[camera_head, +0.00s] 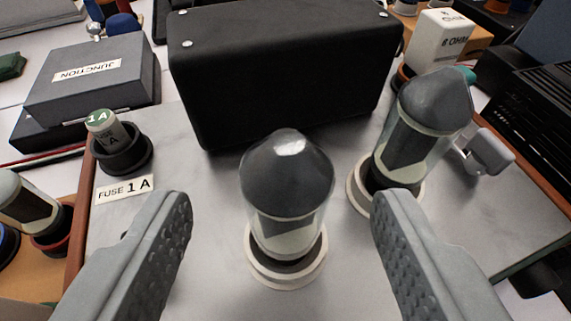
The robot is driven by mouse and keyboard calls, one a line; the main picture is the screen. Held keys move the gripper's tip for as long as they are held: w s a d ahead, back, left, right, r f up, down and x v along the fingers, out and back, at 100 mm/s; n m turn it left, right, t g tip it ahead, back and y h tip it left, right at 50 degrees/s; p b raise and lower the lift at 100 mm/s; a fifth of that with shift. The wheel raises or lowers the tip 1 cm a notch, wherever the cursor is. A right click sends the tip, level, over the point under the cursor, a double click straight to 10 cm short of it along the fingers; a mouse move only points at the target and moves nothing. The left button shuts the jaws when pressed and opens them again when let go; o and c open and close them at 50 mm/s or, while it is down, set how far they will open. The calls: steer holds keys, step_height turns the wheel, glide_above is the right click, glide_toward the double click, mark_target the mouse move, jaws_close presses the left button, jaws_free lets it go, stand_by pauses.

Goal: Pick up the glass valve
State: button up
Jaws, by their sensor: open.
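A glass valve (287,200) with a dark grey domed top stands upright in a white ring socket (287,273) on the grey panel, in the middle of the view. A second, similar glass valve (419,135) stands in another white ring socket (352,188) to its right and a little farther back. My gripper (280,215) is open and empty. Its left finger is to the left of the middle valve and its right finger to the right, with gaps on both sides. The right finger overlaps the lower part of the second valve's socket.
A large black box (280,75) stands close behind the valves. A fuse (108,130) in a black holder, labelled "FUSE 1A", and a grey "JUNCTION" box (92,85) are at left. A white block (437,45) and a metal knob (488,152) are at right.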

steer(key=shift+x, duration=3.1)
steer(key=shift+d, duration=0.1)
steer(key=c, duration=1.1)
steer(key=shift+r, duration=0.15)
